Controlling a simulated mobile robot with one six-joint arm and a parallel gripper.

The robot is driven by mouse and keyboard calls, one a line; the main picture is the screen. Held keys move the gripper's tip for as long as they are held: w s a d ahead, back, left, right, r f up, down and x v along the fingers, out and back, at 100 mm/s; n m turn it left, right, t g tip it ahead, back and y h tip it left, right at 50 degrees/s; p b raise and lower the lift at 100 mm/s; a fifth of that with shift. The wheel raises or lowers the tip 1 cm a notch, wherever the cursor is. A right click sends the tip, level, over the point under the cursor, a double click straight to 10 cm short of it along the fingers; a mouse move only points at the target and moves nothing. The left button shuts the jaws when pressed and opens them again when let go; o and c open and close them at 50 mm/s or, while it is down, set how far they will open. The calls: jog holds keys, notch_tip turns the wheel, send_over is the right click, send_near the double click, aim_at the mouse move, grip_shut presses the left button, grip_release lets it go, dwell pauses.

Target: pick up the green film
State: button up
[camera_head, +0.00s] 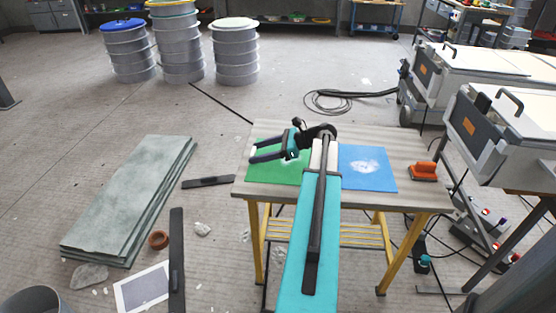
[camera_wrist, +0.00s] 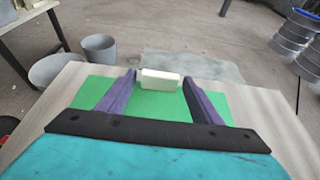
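The green film (camera_head: 288,176) lies flat on the left half of the table top, next to a blue film (camera_head: 372,180) with a white patch. My gripper (camera_head: 254,150) is over the green film, its fingers spread and pointing left. In the wrist view the green film (camera_wrist: 150,103) spreads under and between the two purple fingers (camera_wrist: 158,80). A small white block (camera_wrist: 160,80) stands at the film's far edge, between the fingertips. I cannot tell whether the fingers touch it. My arm hides part of both films.
An orange-handled tool (camera_head: 423,171) lies at the table's right end. Stacked grey-green slabs (camera_head: 130,195) lie on the floor to the left. Metal drums (camera_head: 235,55) stand behind. White-topped machines (camera_head: 470,75) are at the right. Grey buckets (camera_wrist: 100,50) stand beyond the table edge.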

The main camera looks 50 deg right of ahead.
jog(key=c, duration=0.8)
jog(key=shift+r, duration=0.45)
notch_tip(320, 180, up, 3)
jog(key=shift+f+p, duration=0.1)
jog(key=shift+p, duration=0.25)
jog(key=s+a, duration=0.1)
jog(key=s, duration=0.4)
jog(key=s+a+r, duration=0.1)
jog(key=s, duration=0.4)
jog(key=s+p, duration=0.1)
jog(key=s, duration=0.4)
jog(key=shift+s+a+r, duration=0.15)
jog(key=shift+s+a, duration=0.25)
